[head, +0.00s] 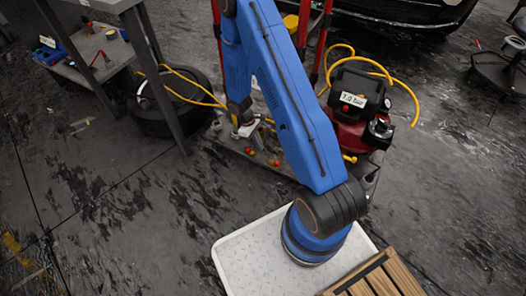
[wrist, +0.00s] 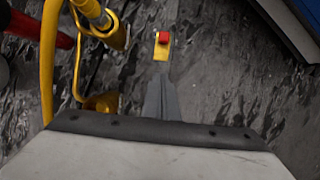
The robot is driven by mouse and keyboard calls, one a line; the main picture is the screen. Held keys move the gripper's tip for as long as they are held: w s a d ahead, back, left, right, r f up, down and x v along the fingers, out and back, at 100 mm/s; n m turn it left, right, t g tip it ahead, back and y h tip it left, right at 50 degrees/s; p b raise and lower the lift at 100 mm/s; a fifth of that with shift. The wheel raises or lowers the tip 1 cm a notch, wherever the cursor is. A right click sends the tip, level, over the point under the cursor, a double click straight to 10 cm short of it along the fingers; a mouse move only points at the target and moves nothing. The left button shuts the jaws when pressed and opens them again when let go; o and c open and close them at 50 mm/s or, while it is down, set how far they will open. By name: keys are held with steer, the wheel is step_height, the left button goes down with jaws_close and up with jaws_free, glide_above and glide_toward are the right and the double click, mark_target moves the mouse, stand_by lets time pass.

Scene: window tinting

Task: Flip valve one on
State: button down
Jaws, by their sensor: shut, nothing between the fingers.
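My gripper (head: 246,130) is shut and empty, low beside the red and black compressor (head: 352,112). Its closed grey fingers (wrist: 162,86) show in the wrist view. Beyond their tips is a small yellow piece with a red top (wrist: 162,45), apart from the fingers in the picture. In the head view, small red and yellow parts (head: 275,162) lie just below my gripper. They look like valve knobs, but I cannot read any number or tell which is valve one, nor whether it is on or off.
A yellow hose (head: 413,95) loops around the compressor, which has a "7.0 bar" label. In the wrist view, yellow fittings (wrist: 101,103) and a red post (wrist: 38,28) stand at left. A dark reel or tyre (head: 170,105) and shelf (head: 90,62) stand left.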

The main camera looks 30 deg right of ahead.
steer(key=shift+v, duration=1.45)
